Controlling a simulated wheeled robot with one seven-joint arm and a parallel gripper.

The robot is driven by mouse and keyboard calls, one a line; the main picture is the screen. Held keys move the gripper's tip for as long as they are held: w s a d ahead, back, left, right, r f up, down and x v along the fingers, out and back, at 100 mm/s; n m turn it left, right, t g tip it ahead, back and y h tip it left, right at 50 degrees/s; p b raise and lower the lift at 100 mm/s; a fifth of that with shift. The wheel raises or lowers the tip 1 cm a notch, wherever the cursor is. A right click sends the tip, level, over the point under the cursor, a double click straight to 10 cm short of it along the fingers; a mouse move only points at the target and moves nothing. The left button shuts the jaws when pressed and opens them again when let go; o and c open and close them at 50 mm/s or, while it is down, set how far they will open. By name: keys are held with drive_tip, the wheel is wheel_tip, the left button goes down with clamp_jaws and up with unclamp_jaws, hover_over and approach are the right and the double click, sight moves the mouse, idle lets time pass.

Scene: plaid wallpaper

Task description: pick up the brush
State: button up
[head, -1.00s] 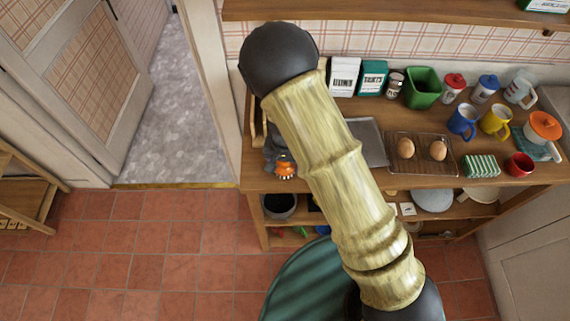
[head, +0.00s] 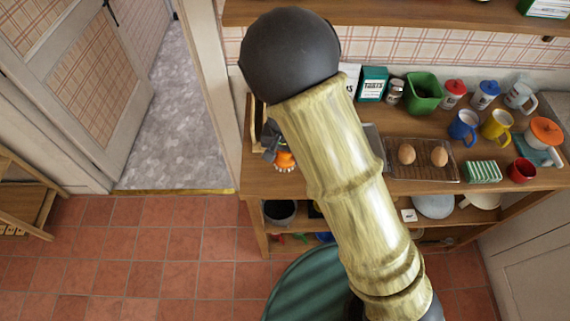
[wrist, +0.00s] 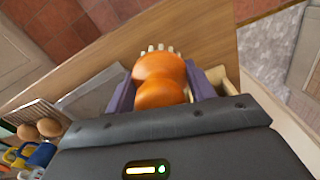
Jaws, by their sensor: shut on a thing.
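The brush (wrist: 160,78) is orange with pale bristles at its far end. It fills the space between the two purple-grey fingers of my gripper (wrist: 161,90) in the wrist view, and the gripper is shut on it. In the head view the orange brush (head: 284,160) shows at the left end of the wooden counter (head: 350,184), and my gripper (head: 272,145) is beside it, mostly hidden behind my arm. I cannot tell whether the brush still touches the counter.
Two eggs on a wire rack (head: 423,171), a striped sponge (head: 482,172) and a red cup (head: 521,169) stand to the right. Mugs, a green bin (head: 422,92) and tins line the back. A wooden box (wrist: 229,90) is close beside the gripper. A doorway opens at left.

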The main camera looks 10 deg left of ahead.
wheel_tip(320, 180, up, 2)
drive_tip(key=shift+r, duration=0.1)
idle(0.4)
